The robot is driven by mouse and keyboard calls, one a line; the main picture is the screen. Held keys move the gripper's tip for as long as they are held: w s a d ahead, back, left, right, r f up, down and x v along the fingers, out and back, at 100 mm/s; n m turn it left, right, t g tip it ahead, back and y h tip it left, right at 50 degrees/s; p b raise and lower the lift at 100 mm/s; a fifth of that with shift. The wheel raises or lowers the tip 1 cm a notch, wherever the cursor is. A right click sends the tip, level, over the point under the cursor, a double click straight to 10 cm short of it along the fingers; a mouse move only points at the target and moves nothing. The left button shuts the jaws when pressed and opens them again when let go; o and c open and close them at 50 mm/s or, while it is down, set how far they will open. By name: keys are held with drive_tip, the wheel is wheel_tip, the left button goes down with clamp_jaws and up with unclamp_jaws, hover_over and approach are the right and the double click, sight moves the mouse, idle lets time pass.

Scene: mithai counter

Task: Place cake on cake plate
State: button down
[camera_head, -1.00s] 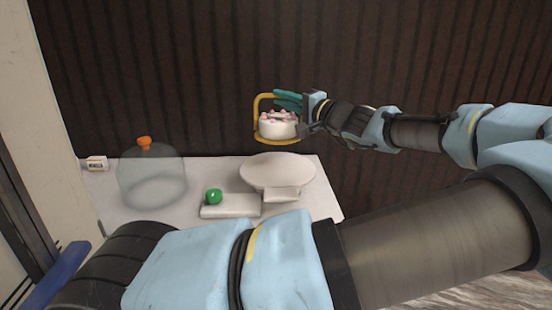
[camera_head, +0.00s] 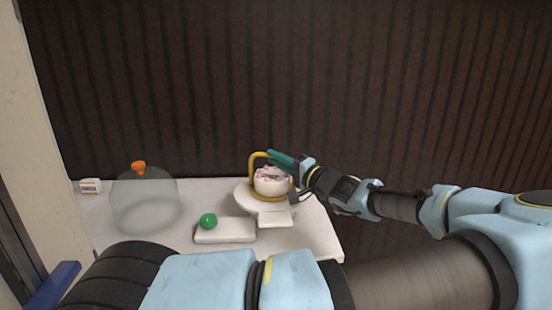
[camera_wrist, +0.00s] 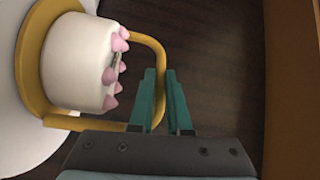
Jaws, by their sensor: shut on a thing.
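The cake (camera_head: 270,185) is white with pink dots on top and sits on a yellow carrier (camera_head: 252,168) with a tall looped handle. My gripper (camera_head: 283,160), with green fingers, is shut on the carrier's handle. In the wrist view the cake (camera_wrist: 80,60) stands left of my gripper (camera_wrist: 165,100), and the yellow handle (camera_wrist: 158,55) passes between the fingers. Part of the white plate (camera_wrist: 20,140) shows below the carrier.
A clear dome (camera_head: 145,205) with an orange knob stands at the left of the white table (camera_head: 100,215). A small labelled block (camera_head: 90,186) is behind it. A green ball (camera_head: 208,221) rests on a white slab (camera_head: 225,232) in front of the plate.

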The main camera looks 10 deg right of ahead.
drive_tip(key=shift+f, duration=0.15)
drive_tip(key=c, duration=0.9)
unclamp_jaws()
drive_tip(key=shift+r, duration=0.2)
drive_tip(key=shift+s+d+f, duration=0.15)
drive_tip(key=shift+s+d, duration=0.1)
drive_tip(key=shift+b+v, duration=2.1)
drive_tip(key=shift+v, duration=3.6)
